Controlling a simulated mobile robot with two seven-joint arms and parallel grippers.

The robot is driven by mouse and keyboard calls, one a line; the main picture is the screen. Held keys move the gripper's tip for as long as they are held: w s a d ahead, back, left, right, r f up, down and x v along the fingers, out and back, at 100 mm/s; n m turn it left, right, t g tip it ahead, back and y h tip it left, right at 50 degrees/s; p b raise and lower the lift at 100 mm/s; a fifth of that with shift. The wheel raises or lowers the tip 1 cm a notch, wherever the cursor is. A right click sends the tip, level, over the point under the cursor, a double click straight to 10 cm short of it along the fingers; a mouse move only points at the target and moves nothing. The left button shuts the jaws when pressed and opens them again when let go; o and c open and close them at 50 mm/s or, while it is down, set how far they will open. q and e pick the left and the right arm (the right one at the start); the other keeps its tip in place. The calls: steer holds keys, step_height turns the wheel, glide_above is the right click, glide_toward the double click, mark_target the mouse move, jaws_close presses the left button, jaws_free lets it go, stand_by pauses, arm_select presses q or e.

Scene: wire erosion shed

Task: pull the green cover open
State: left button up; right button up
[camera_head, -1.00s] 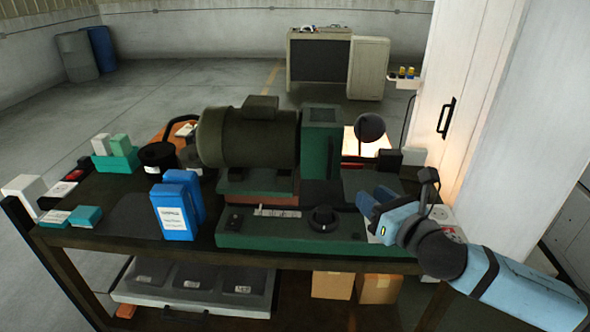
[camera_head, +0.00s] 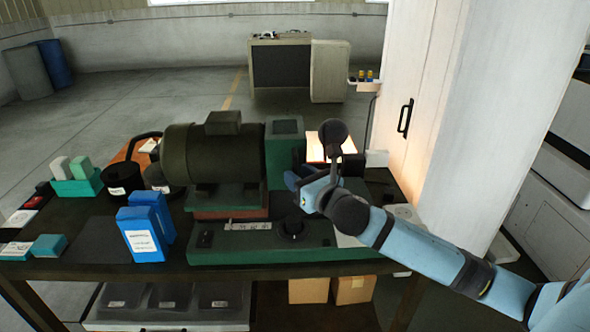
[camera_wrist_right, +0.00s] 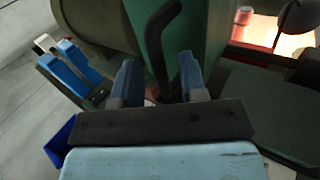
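The green cover (camera_head: 286,153) stands upright at the right end of the dark motor on the bench. It also shows in the right wrist view (camera_wrist_right: 203,35), with a bent black handle (camera_wrist_right: 153,40) on its face. My right gripper (camera_head: 292,179) is in front of the cover's lower right part. In the right wrist view the blue fingers of this gripper (camera_wrist_right: 158,77) are apart, with the handle's lower end between them. I cannot tell whether either finger touches the handle. My left gripper is in neither view.
The motor (camera_head: 213,153) is left of the cover, above a green base (camera_head: 255,240) with a black knob (camera_head: 291,228). Blue boxes (camera_head: 141,238) stand at the front left. A round black lamp head (camera_head: 333,132) rises close behind my right wrist. A white cabinet (camera_head: 432,110) stands at the right.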

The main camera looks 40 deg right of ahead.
steer(key=shift+w+a, duration=0.1)
steer(key=shift+w, duration=0.8)
steer(key=shift+c, duration=0.2)
jaws_close()
